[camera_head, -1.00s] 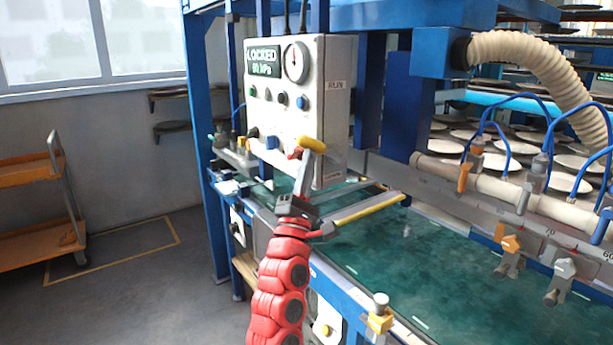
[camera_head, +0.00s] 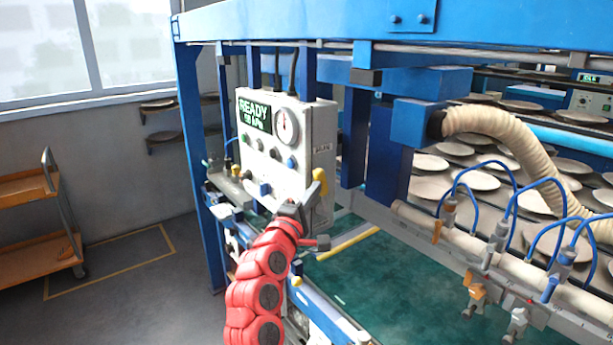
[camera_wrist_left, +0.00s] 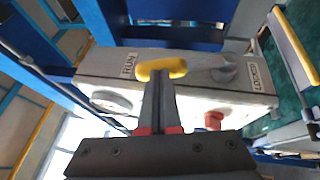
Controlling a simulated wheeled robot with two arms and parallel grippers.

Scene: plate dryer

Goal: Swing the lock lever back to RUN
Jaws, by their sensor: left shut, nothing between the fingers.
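The lock lever has a yellow handle (camera_head: 319,182), low on the right side of the white control box (camera_head: 322,125). In the left wrist view the handle (camera_wrist_left: 161,68) lies beside the RUN label (camera_wrist_left: 129,65), away from the LOCK label (camera_wrist_left: 258,78). A grey round hub (camera_wrist_left: 225,70) sits between the handle and LOCK. The box display (camera_head: 254,114) reads READY. My left gripper (camera_head: 308,202) is shut and empty, with its fingertips (camera_wrist_left: 161,85) close against the handle; I cannot tell whether they touch. My right gripper is out of view.
A yellow bar (camera_head: 347,243) runs beside the green belt (camera_head: 385,280), close to my left wrist. Blue frame posts (camera_head: 385,160) and a beige hose (camera_head: 500,135) stand to the right. An orange cart (camera_head: 35,220) is far left, with open floor nearby.

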